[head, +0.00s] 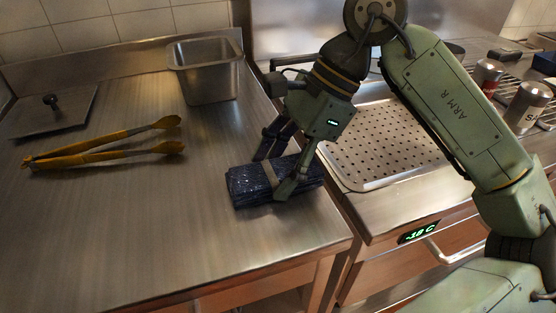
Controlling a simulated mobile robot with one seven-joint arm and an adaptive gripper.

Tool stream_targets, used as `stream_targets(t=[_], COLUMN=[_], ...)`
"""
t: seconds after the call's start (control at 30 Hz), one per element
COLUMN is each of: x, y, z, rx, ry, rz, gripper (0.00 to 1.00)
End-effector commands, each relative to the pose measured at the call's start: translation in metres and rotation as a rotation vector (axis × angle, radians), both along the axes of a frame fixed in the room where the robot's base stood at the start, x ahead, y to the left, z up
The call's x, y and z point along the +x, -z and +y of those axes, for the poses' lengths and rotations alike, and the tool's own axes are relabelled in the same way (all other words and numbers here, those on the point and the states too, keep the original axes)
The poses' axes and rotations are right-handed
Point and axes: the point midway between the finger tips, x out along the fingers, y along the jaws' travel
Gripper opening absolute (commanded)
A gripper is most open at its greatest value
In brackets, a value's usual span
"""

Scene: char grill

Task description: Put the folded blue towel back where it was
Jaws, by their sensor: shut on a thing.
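The folded blue towel (248,186) is dark blue with a lighter band across it. It is at the right front part of the steel counter, near the edge beside the perforated tray. My gripper (275,175) points down over it and is shut on the towel, one finger on its near side and the other behind it. The fingers and wrist hide part of the towel. I cannot tell whether its underside touches the counter.
Yellow tongs (105,147) lie on the counter at left, near a flat steel lid (50,112) with a black knob. A deep steel pan (207,72) stands at the back. The counter's front left is clear.

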Motion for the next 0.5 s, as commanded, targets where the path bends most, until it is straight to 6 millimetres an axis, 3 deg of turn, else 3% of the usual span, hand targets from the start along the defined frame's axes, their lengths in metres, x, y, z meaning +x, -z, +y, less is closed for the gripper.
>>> stream_targets(t=[0.47, 0.5], x=[-0.0001, 0.0000], y=[0.0079, 0.0069], z=[0.0003, 0.0002], rx=[0.001, 0.000], ry=[0.000, 0.000], rz=[-0.001, -0.001], gripper=[0.30, 0.57])
